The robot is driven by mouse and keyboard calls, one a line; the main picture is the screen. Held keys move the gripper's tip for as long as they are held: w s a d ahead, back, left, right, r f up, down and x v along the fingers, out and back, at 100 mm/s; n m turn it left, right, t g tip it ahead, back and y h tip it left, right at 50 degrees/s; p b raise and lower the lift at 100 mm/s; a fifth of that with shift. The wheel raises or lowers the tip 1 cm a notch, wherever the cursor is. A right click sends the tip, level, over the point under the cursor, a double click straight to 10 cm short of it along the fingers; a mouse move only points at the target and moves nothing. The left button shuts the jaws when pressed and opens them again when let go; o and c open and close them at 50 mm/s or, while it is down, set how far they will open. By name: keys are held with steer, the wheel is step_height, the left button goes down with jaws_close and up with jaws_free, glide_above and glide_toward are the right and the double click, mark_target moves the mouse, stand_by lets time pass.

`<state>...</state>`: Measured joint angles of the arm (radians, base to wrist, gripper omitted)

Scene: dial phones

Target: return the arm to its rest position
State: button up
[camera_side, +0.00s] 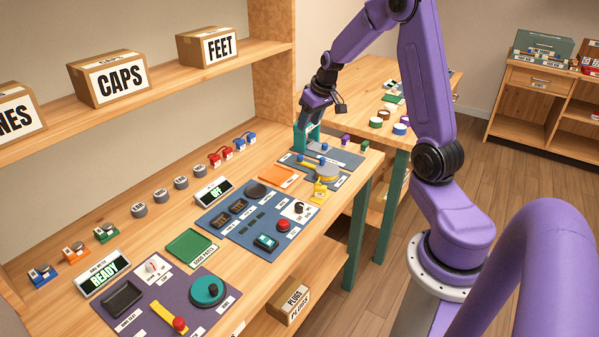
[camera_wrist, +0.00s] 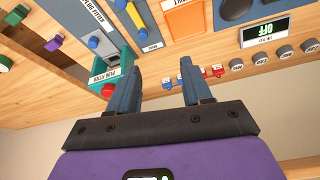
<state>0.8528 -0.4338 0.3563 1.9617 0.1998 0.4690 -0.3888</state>
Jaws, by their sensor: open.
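My purple arm reaches over the far right end of the workbench (camera_side: 225,175). My gripper (camera_side: 304,126) points down in the side view, close to a teal fixture (camera_side: 315,133) on the slate mat (camera_side: 345,158); whether they touch cannot be told there. In the wrist view my gripper (camera_wrist: 160,68) has two blue-grey fingers set wide apart with nothing between them. The teal fixture, with a white label and a red button, shows beside the left finger in the wrist view (camera_wrist: 125,60).
A shelf (camera_side: 150,95) with labelled boxes runs along the wall. The blue panel (camera_side: 262,222), purple panel (camera_side: 205,290) and green tray (camera_side: 192,247) lie nearer on the bench. A second table (camera_side: 425,95) stands behind my arm. Open air lies above the bench.

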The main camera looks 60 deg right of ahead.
steer(key=s+a+r+n+g+y, duration=0.15)
steer(key=s+a+n, duration=0.3)
steer(key=a, duration=0.85)
steer(key=s+a+r+n+g+y, duration=0.1)
steer(key=s+a+r+n, duration=0.15)
steer(key=s+a, duration=0.7)
steer(key=s+a+n, duration=0.4)
steer(key=s, duration=0.4)
steer(key=s+a+n+g+h, duration=0.1)
steer(key=s+a+n, duration=0.2)
steer(key=s, duration=0.5)
steer(key=shift+s+a+f+n, duration=0.2)
steer(key=shift+s+a+n, duration=0.2)
steer(key=shift+a, duration=0.1)
steer(key=shift+g, duration=0.25)
